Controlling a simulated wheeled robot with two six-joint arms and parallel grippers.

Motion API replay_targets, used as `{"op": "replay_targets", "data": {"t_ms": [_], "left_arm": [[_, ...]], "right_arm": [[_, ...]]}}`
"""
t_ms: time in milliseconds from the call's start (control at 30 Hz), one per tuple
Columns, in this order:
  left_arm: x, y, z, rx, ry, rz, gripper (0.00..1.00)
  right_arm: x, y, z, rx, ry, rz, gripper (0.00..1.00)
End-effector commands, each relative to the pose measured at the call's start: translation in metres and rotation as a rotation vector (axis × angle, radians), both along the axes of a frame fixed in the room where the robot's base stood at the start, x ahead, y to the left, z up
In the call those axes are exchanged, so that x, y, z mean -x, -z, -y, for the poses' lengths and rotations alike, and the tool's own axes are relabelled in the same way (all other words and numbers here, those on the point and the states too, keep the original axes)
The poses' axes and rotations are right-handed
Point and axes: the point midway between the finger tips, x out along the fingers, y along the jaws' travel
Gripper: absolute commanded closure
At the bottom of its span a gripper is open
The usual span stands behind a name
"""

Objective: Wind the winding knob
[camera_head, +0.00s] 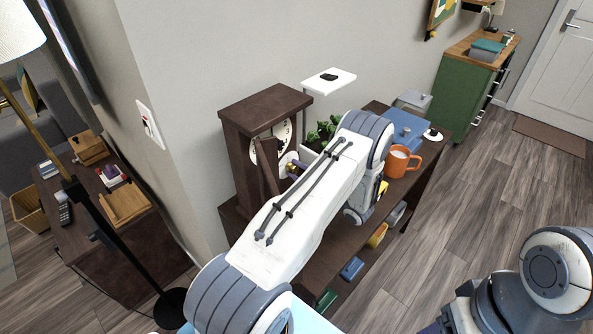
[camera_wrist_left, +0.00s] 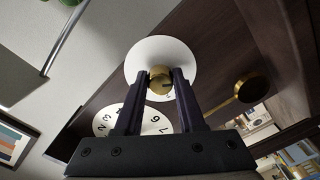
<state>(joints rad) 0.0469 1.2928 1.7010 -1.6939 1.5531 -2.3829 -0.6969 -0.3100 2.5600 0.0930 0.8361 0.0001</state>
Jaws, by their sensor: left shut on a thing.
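The clock is a dark brown wooden case (camera_head: 247,152) standing against the wall in the head view. Its white dial (camera_head: 284,131) shows partly behind my left arm; in the wrist view the numbered dial (camera_wrist_left: 110,120) shows partly behind the fingers. The winding knob (camera_wrist_left: 160,88) is small and brass, in front of a round white disc (camera_wrist_left: 163,52). My left gripper (camera_wrist_left: 160,82) is shut on the knob, one dark finger on each side. In the head view my left gripper (camera_head: 294,166) is at the clock's front, partly hidden. My right gripper's fingers do not show.
A brass pendulum bob (camera_wrist_left: 251,91) hangs near the fingers. An orange mug (camera_head: 398,163), a plant (camera_head: 322,131) and a blue box (camera_head: 404,127) stand right of the clock. A white wall shelf (camera_head: 329,81) is above. Open floor lies to the right.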

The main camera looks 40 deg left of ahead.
Motion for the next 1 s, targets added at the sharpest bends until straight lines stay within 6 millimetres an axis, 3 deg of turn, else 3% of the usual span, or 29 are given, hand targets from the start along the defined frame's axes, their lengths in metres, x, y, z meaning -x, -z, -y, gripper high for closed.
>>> {"op": "replay_targets", "data": {"t_ms": [567,600,667,1000], "left_arm": [[-0.0017,0.001,0.0012,0.0,0.007,-0.033,1.0],[-0.0016,0.0011,0.0012,0.0,0.007,-0.033,0.54],[-0.0014,0.001,0.0011,0.0,0.006,-0.033,0.31],[-0.0002,0.0009,0.0015,-0.002,0.002,-0.033,0.31]], "right_arm": [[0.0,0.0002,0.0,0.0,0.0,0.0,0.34],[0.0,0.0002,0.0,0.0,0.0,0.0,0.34],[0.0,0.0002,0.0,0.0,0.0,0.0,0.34],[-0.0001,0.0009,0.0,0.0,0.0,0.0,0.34]]}}
